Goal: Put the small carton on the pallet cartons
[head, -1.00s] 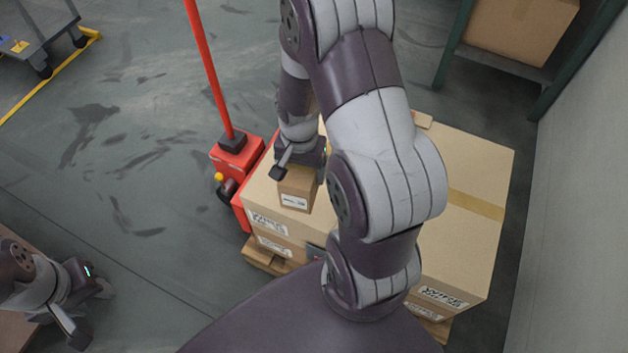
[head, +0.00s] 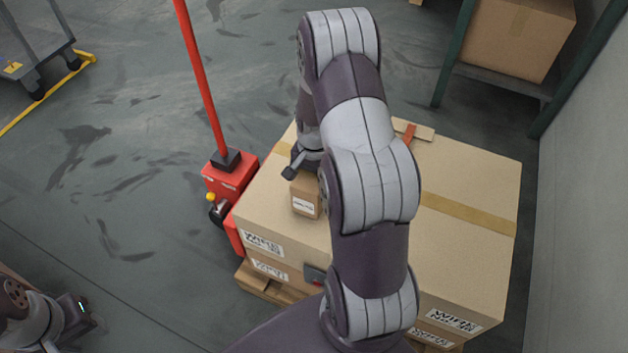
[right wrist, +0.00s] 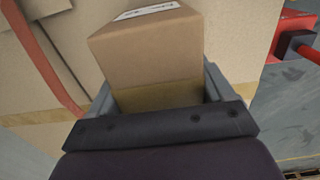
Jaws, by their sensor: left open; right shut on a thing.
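The small carton (head: 306,196) is brown with a white label and is in my right gripper (head: 304,168), over the left part of the pallet cartons' top. In the right wrist view the small carton (right wrist: 150,50) sits between the two fingers of my right gripper (right wrist: 160,95). The pallet cartons (head: 470,255) are large, taped and stacked on a wooden pallet (head: 262,287). I cannot tell whether the small carton touches their top. My right arm hides the middle of the top. My left gripper (head: 85,315) is open and empty at the lower left, away from the cartons.
A red pallet jack (head: 228,180) with a tall handle stands left of the pallet. A shelf with a carton (head: 515,35) is at the upper right beside a grey wall (head: 580,220). A grey cart (head: 35,45) is at the upper left. The floor between is clear.

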